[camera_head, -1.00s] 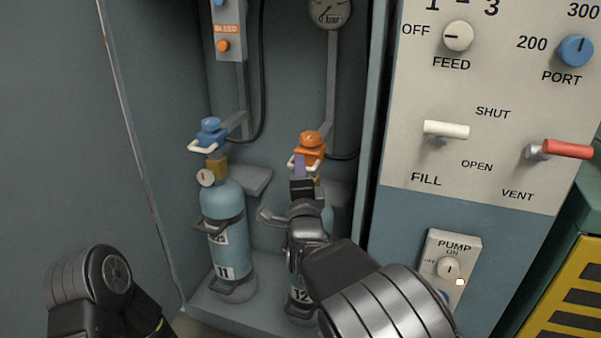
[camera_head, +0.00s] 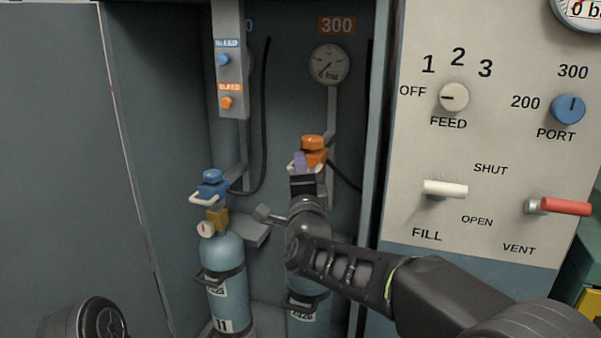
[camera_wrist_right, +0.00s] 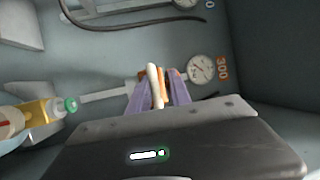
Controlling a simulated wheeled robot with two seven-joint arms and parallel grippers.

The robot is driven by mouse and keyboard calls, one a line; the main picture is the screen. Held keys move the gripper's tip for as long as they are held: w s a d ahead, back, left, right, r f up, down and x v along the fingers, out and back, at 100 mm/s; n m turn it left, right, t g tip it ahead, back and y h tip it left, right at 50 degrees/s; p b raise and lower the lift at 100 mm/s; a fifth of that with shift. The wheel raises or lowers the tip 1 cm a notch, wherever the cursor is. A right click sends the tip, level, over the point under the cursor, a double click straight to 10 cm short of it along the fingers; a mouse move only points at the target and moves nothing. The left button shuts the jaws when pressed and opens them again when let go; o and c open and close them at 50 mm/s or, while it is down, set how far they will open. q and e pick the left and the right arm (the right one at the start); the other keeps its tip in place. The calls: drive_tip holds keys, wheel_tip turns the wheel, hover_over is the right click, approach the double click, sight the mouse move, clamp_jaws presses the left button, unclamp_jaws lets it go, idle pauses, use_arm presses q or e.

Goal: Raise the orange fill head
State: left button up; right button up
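The orange fill head (camera_head: 314,150) is at the right of the recess, below the 300 gauge. Its white handle (camera_wrist_right: 154,85) lies between the purple fingertips of my right gripper (camera_head: 298,164), which is shut on it in the right wrist view (camera_wrist_right: 158,92). In that view a brass cylinder valve with a green end (camera_wrist_right: 40,110) stands apart from the head, with a gap between. In the head view my gripper and arm hide this valve and much of cylinder 12 (camera_head: 308,328). My left gripper is out of view; only part of that arm shows at lower left.
The blue fill head (camera_head: 211,187) is above cylinder 11 (camera_head: 226,275) on the left. A bleed panel (camera_head: 230,65) and the 300 gauge (camera_head: 330,65) are above. The control panel (camera_head: 480,150) with white fill lever (camera_head: 445,189) and red vent lever (camera_head: 562,206) borders the right.

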drive_tip(key=shift+o, duration=1.4)
drive_tip(key=shift+d, duration=0.1)
drive_tip(key=shift+s+f, duration=0.15)
drive_tip(key=v, duration=0.7)
drive_tip(key=shift+s+p, duration=0.3)
drive_tip(key=shift+p, duration=0.05)
